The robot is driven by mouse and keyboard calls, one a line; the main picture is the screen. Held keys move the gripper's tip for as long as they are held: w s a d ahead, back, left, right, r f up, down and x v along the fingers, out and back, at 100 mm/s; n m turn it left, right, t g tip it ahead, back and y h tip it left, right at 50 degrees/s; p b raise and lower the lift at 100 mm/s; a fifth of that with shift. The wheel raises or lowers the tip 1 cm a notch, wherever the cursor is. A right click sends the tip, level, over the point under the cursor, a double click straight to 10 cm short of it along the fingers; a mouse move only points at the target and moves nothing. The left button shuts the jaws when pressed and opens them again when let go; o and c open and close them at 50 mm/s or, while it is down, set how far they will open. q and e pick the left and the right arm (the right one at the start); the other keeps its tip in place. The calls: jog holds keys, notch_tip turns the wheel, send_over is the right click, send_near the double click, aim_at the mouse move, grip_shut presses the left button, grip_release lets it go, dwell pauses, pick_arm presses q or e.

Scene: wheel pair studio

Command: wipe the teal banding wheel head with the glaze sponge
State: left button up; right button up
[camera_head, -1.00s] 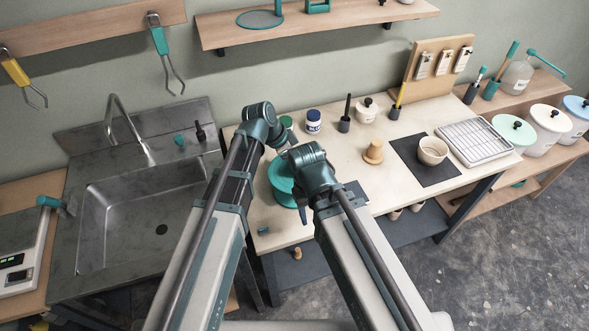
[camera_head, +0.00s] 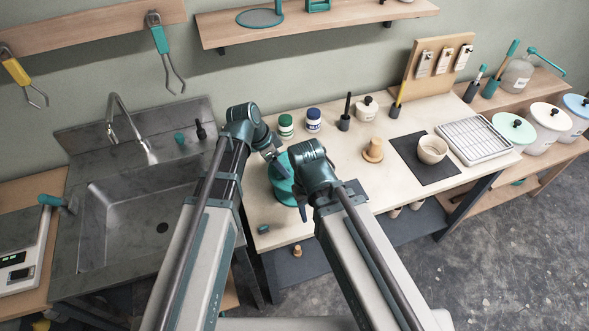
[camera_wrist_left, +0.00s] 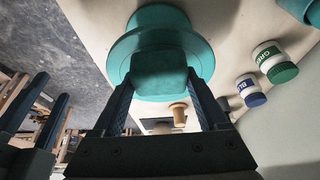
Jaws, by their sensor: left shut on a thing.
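The teal banding wheel head (camera_head: 280,187) stands on the pale worktop, partly hidden behind my right arm in the head view. In the left wrist view the round wheel head (camera_wrist_left: 190,52) fills the upper middle. My left gripper (camera_wrist_left: 160,80) is shut on a teal block, seemingly the glaze sponge (camera_wrist_left: 158,76), which lies in front of the wheel head; I cannot tell whether they touch. In the head view my left gripper (camera_head: 280,168) is at the wheel's upper left edge. My right gripper (camera_wrist_left: 36,105) shows two separated, empty fingers at the wrist view's left.
A green-lidded jar (camera_head: 286,126) and a blue-lidded jar (camera_head: 313,120) stand behind the wheel. A wooden stamp-like piece (camera_head: 373,150) and a bowl (camera_head: 432,150) on a dark mat are to the right. A sink (camera_head: 120,240) lies left.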

pick_arm(q)
notch_tip(320, 180, up, 4)
jog(key=p, duration=0.4)
